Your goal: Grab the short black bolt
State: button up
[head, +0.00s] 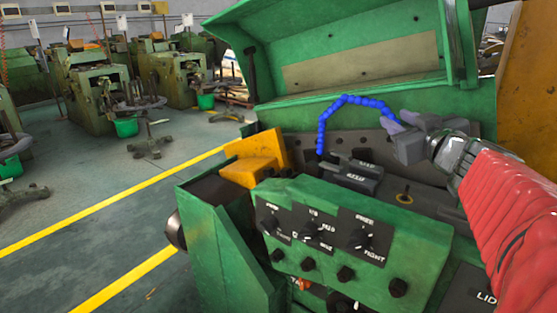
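I cannot tell which, if any, is the short black bolt. My gripper (396,133) is at the right, above the machine bed behind the panel and well apart from these knobs. Its grey fingers overlap in this view, so their opening is unclear. I see nothing held in it.
A raised green lid (350,62) stands behind my gripper. A blue segmented hose (323,122) arches left of it. Dark blocks (352,176) lie on the bed below. A yellow block (252,168) is at left. Open floor (75,212) with yellow lines lies further left.

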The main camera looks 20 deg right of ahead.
jog(key=s+d+f+g+y, duration=0.1)
jog(key=s+d+f, duration=0.25)
jog(key=s, duration=0.25)
jog(key=m+g+y, duration=0.2)
send_near(408, 186)
jog(key=shift+s+a+r, duration=0.1)
jog(key=shift+s+r, duration=1)
jog(key=shift+s, duration=0.05)
jog(key=shift+s+f+g, duration=0.25)
jog(key=shift+s+g, duration=0.05)
jog(key=shift+s, duration=0.1)
jog(key=shift+w, duration=0.15)
jog(key=x, duration=0.8)
jog(key=shift+w+f, duration=0.1)
jog(key=shift+w, duration=0.1)
